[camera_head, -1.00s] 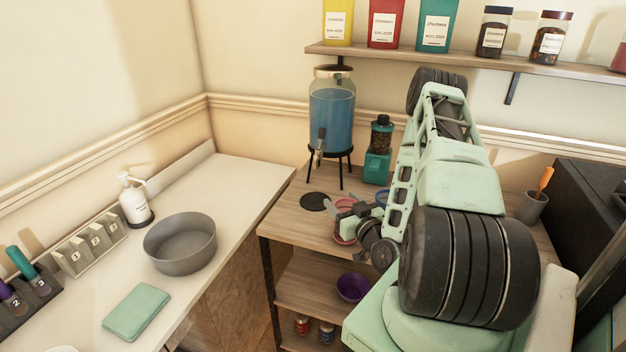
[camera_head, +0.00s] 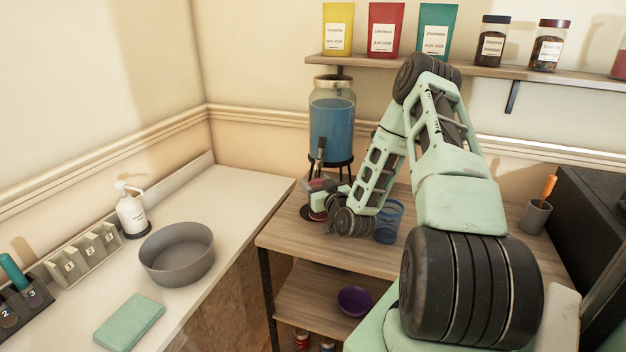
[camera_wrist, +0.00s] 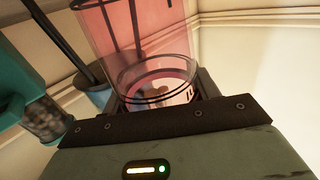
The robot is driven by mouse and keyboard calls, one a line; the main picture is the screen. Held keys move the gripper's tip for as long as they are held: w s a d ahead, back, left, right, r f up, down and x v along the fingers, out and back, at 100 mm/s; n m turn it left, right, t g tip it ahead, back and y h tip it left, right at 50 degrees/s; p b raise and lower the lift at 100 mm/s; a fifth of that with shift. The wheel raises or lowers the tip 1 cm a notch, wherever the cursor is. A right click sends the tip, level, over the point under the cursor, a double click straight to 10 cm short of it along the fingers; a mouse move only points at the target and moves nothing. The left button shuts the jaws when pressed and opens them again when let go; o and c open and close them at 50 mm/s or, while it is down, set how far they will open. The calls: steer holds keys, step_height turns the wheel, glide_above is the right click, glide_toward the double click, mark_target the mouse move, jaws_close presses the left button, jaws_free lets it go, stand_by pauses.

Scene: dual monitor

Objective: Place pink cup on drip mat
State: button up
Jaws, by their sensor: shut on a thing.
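The pink cup (camera_head: 317,215) is in my gripper (camera_head: 324,197), at the left back of the wooden table in the head view, mostly covered by the gripper. In the wrist view the translucent pink cup (camera_wrist: 130,35) sits between my gripper's fingers (camera_wrist: 155,85), its round rim near the camera. The dark round drip mat (camera_head: 304,212) shows only as a thin edge beside and below the cup, under the drink dispenser's tap. The cup is over or on the mat; I cannot tell whether it touches it.
The blue drink dispenser (camera_head: 332,128) on its black stand is right behind the gripper. A blue cup (camera_head: 389,222) stands to the right, close to my arm. The table front is clear.

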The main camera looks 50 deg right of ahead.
steer(key=x, duration=0.2)
steer(key=shift+w+d, duration=0.15)
steer(key=shift+w, duration=0.25)
steer(key=shift+f, duration=0.1)
steer(key=shift+f, duration=0.15)
steer(key=o, duration=1.3)
